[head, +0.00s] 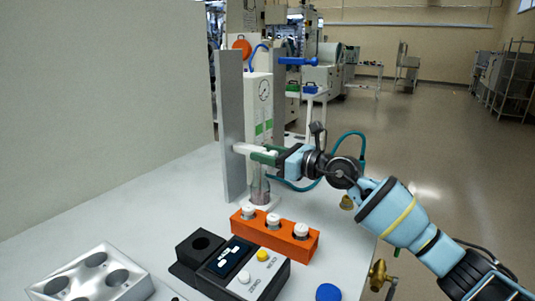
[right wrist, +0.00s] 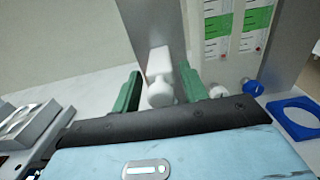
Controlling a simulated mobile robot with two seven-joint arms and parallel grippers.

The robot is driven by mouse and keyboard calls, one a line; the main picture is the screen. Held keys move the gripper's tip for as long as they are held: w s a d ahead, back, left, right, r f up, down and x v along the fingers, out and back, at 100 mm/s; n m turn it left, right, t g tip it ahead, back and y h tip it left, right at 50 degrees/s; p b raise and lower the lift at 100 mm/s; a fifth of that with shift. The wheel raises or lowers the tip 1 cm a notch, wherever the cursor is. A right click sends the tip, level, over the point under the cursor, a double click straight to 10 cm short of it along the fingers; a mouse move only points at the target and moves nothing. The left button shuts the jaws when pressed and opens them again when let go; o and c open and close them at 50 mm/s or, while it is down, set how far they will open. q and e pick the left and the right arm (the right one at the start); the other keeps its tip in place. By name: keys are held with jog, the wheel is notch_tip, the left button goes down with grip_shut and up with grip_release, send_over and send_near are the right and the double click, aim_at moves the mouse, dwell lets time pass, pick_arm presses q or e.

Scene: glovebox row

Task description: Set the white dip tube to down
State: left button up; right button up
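The white dip tube (head: 246,149) sticks out roughly level from a grey upright plate (head: 230,120) in the head view. Its outer end is hidden behind my right gripper's green fingers (head: 264,157). In the right wrist view the white part with a rounded end (right wrist: 160,88) lies between the two fingers of my right gripper (right wrist: 160,95). The fingers stand apart, with a gap visible on each side of it. A clear cylinder (head: 258,188) stands below the gripper. My left gripper is not in view.
An orange rack (head: 272,238) with three white-capped vials stands in front. A black device with buttons (head: 243,268) and a grey holed block (head: 95,275) are nearer. A white gauge panel (head: 260,105) stands behind. A blue ring (right wrist: 298,118) shows at right in the wrist view.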

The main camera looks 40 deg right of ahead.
jog(key=b+v, duration=0.1)
jog(key=v, duration=0.6)
jog(key=shift+s+d, duration=0.15)
jog(key=shift+s, duration=0.2)
dwell(0.4)
